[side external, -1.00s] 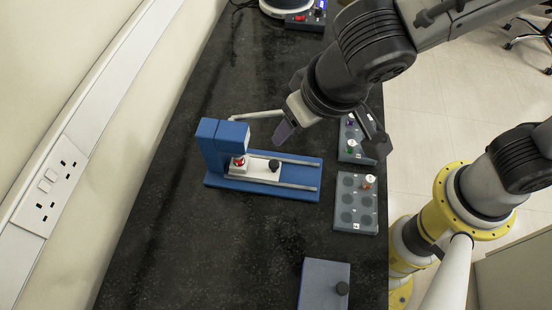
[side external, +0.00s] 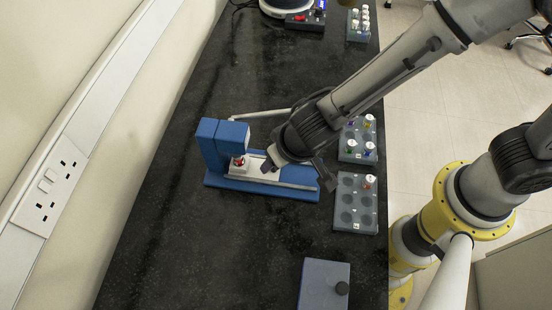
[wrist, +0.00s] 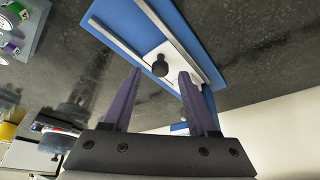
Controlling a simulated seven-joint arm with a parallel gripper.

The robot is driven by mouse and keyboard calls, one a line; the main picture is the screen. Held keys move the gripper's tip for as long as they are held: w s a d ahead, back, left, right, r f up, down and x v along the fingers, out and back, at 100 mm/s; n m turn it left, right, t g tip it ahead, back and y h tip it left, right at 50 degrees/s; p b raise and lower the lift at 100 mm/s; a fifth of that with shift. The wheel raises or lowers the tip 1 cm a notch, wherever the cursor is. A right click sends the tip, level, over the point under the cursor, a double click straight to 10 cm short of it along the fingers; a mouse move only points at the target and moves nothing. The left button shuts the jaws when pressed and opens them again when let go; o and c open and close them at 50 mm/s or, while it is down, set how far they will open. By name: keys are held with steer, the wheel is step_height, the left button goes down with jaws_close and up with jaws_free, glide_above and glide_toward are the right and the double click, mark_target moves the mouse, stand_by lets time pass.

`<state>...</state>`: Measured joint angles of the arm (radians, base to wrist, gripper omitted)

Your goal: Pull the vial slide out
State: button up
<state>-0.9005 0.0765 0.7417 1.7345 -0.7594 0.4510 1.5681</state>
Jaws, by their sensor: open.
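The blue station (side external: 210,150) has a tall head at its left end and pale rails running right along its base. The white vial slide (side external: 256,163) sits between the rails, with a red-topped vial (side external: 239,162) on it under the head. In the wrist view, the slide (wrist: 174,51) carries a round black knob (wrist: 160,69). My gripper (side external: 271,161) is over the slide, its dark body hiding the knob in the side view. In the wrist view, its two purple fingers are apart, one on each side of the knob; contact is not visible.
Two grey vial racks (side external: 345,222) stand right of the station, near the bench edge. A grey-blue box (side external: 322,288) with a black knob lies at the front. A pale bar (side external: 262,114) extends behind the station. The dark bench in front of it is clear.

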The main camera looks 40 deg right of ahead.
steer(key=shift+x, duration=1)
steer(key=shift+r, duration=0.1)
jaws_close()
stand_by(0.7)
